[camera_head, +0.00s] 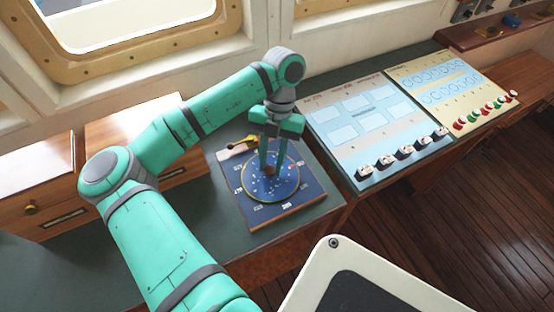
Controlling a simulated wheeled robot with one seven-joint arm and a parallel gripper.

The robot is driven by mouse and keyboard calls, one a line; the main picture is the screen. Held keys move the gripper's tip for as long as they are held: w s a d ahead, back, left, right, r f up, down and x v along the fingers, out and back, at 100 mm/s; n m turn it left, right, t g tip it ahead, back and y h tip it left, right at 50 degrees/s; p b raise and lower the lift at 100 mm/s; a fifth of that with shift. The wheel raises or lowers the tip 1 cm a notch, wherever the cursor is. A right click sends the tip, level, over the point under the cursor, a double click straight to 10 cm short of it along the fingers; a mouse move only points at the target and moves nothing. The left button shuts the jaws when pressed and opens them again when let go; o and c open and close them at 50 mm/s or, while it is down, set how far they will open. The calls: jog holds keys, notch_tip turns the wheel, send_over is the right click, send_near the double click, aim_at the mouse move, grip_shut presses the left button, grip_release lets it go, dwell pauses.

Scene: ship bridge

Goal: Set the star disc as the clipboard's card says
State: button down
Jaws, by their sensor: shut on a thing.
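The star disc (287,185) is a round dark blue plate with a thin gold rim and small pale marks. It lies on a square blue board (289,215) with pale numbers around the disc. A yellow, brass-like piece (243,143) sits at the board's far left edge. My gripper (270,168) points down over the disc, with its fingers shut on a small brown knob (270,171) near the disc's middle. The fingers and wrist hide part of the disc's far side. The numbers are too small to read surely. I cannot make out a clipboard or its card.
The board lies on a dark green counter (325,205). Wooden drawers (40,195) stand at left, below the window.

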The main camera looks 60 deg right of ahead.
dwell(0.3)
jog(key=c, duration=1.4)
grip_release()
jog(key=shift+c, duration=0.2)
jog(key=v, duration=1.1)
